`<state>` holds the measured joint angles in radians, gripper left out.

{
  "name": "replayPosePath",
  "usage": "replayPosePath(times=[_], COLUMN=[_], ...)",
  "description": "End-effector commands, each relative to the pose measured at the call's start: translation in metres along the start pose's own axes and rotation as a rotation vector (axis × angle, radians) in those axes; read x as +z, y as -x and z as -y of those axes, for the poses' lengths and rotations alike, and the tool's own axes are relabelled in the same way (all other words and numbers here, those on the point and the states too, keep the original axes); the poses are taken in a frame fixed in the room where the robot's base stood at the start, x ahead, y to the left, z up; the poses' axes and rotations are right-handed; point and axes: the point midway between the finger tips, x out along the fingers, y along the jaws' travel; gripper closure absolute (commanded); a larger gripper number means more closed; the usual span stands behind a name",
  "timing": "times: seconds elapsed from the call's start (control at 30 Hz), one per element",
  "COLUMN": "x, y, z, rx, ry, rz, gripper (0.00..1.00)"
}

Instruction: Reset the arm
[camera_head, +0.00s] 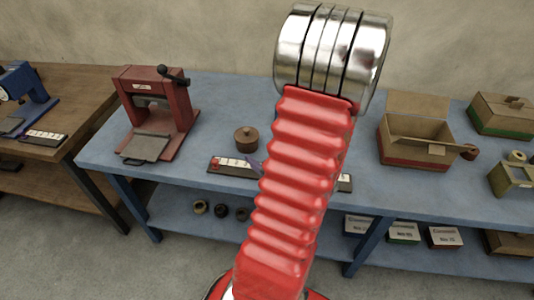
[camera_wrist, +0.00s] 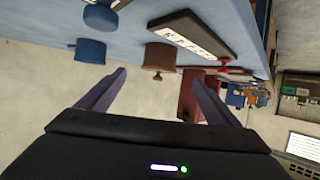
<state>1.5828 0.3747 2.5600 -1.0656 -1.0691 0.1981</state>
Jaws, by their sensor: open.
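My red ribbed arm with a polished metal joint rises through the middle of the head view and hides part of the blue bench (camera_head: 215,92). In the wrist view my gripper (camera_wrist: 157,78) has its two purple fingers spread apart, with nothing held between them. The wrist view is strongly tilted and shows a brown lidded pot (camera_wrist: 162,55) just beyond the fingers.
A red press (camera_head: 160,110) stands on the bench at left; the brown pot (camera_head: 246,139) stands right of it. An open cardboard box (camera_head: 415,150) and green-banded boxes (camera_head: 503,118) are at right. Small boxes (camera_head: 404,233) sit on the lower shelf.

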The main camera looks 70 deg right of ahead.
Motion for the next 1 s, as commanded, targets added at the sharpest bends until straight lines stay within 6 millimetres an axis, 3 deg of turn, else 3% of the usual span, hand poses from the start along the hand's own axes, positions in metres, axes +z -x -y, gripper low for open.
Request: replayPosePath(times=[0.6, 1.0], x=[-0.002, -0.041], y=[-0.001, -0.03], z=[0.0, 0.034], rx=[0.004, 0.033], ry=[0.009, 0.161], rz=[0.007, 0.128], gripper=[0.15, 0.15])
